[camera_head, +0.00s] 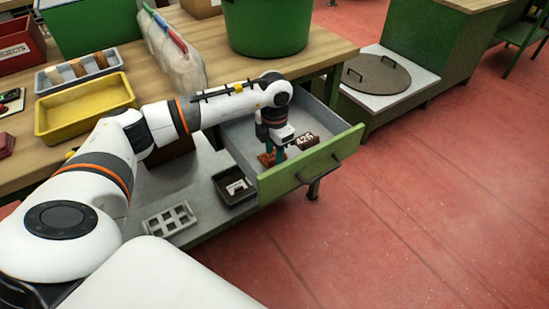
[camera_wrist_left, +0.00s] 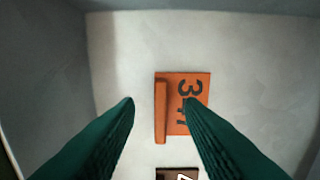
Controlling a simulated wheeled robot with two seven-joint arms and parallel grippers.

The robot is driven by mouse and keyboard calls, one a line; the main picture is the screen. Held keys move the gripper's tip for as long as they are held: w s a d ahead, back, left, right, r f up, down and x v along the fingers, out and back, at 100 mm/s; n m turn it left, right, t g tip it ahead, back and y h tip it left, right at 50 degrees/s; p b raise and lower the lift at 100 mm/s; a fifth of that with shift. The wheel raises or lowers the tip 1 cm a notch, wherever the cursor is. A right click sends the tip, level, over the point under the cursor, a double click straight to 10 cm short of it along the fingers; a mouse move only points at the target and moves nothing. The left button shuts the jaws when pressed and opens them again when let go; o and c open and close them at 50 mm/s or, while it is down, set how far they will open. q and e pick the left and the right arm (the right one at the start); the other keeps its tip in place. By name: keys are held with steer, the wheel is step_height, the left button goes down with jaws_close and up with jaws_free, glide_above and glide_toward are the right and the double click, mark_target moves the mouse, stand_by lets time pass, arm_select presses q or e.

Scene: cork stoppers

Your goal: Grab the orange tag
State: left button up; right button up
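The orange tag (camera_wrist_left: 172,112) lies flat on the pale floor of the open drawer, with dark digits on its face and a raised bar along its left side. In the head view the orange tag (camera_head: 265,160) is partly hidden by my left gripper (camera_head: 275,153). My left gripper (camera_wrist_left: 158,102) is open over the drawer, its green fingers apart. In the left wrist view the bar shows between the fingertips, and the right fingertip overlaps the digits. It holds nothing. My right gripper is in neither view.
A dark brown tag (camera_head: 307,141) marked with white digits lies near the orange one in the drawer (camera_head: 312,165). The drawer walls surround both. A black tray (camera_head: 235,187) and a grey grid rack (camera_head: 169,219) sit on the lower shelf. A yellow tray (camera_head: 85,107) stands on the bench.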

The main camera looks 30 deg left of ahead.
arm_select(q)
step_height(320, 180, down, 2)
steer(key=shift+f, duration=0.1)
jaws_close()
